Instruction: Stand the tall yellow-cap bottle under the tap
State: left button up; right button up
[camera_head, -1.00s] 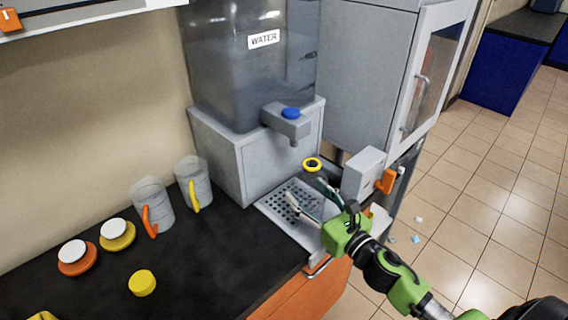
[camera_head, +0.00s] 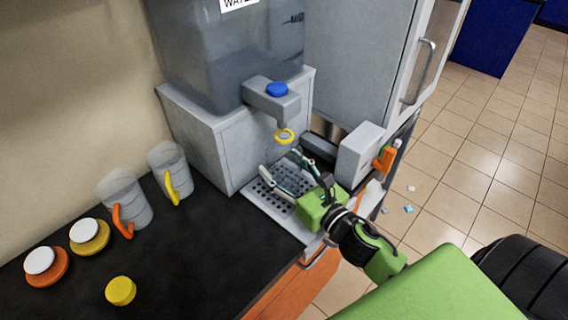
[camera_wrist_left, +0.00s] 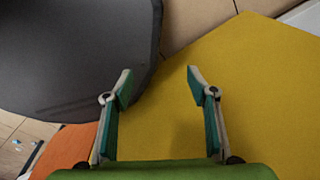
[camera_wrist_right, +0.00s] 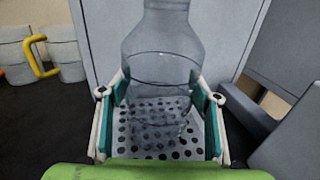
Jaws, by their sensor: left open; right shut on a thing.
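The right wrist view shows the clear bottle (camera_wrist_right: 160,70) upright between the fingers. My right gripper (camera_head: 278,164) is shut on it above the perforated drip tray (camera_head: 254,205). I cannot tell whether its base touches the tray. My left gripper (camera_wrist_left: 159,77) is open and empty, over a yellow surface.
Two clear jugs, with an orange handle (camera_head: 122,222) and a yellow handle (camera_head: 172,188), stand left on the black counter. Two white-topped lids and a yellow cap (camera_head: 121,291) lie nearby. A grey box (camera_head: 358,152) with an orange part is right of the tray.

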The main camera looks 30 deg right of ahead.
jog(key=shift+w+a, duration=0.1)
jog(key=shift+w, duration=0.15)
jog(key=o, duration=1)
jog(key=shift+f, duration=0.2)
jog(key=o, duration=0.4)
jog(key=shift+c, duration=0.2)
jog(key=shift+s+r, duration=0.1)
jog(key=shift+s, duration=0.1)
jog(key=s+b, duration=0.1)
jog(key=s, duration=0.2)
jog(key=s+d+b, duration=0.1)
jog(key=s, duration=0.3)
jog(key=s+b, duration=0.1)
jog(key=s, duration=0.2)
jog(key=shift+s+d, duration=0.3)
jog(key=shift+s, duration=0.5)
pick_arm(q)
jog(key=shift+g, duration=0.3)
jog(key=s+f, duration=0.3)
jog(key=shift+a+f, duration=0.25)
jog(key=shift+f, duration=0.1)
